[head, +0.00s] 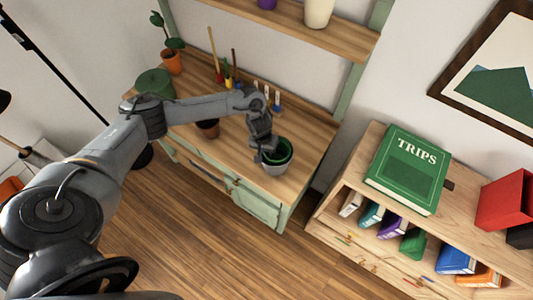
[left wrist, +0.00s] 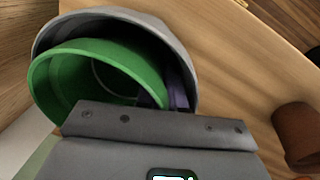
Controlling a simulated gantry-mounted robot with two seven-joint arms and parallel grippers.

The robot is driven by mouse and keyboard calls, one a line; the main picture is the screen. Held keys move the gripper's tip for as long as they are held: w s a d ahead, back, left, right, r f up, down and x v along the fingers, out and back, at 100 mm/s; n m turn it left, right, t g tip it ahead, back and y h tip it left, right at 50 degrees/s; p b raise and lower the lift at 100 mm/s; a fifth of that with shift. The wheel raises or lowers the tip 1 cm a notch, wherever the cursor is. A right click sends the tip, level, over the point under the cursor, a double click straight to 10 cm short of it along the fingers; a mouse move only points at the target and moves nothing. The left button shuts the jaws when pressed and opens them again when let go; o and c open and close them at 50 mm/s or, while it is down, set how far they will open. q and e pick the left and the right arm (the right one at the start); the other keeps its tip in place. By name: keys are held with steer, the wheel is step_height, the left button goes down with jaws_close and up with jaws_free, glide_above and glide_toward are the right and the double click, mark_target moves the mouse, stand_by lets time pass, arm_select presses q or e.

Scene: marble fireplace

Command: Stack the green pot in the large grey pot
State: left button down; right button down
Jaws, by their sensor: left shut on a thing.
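The green pot (head: 284,146) sits at least partly inside the large grey pot (head: 275,169), near the right end of the wooden workbench. In the left wrist view the green pot (left wrist: 95,70) lies off-centre within the rim of the grey pot (left wrist: 130,14), towards the lower left. My left gripper (head: 266,155) is at the pots' left side, shut on the green pot's wall. Its fingers also show in the left wrist view (left wrist: 165,98), partly hidden by the gripper body. How deep the green pot sits cannot be told. My right gripper is not in view.
A brown pot (head: 208,129) stands on the bench (head: 300,180) left of the grey pot. Several small tools stand along the back. A potted plant (head: 171,62) and a dark green container (head: 155,83) are at the far left. A shelf (head: 325,36) hangs above; a bookcase (head: 345,185) stands right.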

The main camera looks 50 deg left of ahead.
arm_select(q)
steer(key=shift+f, duration=0.25)
steer(key=shift+f, duration=0.35)
steer(key=c, duration=1.3)
jaws_free()
steer(key=shift+o, duration=0.2)
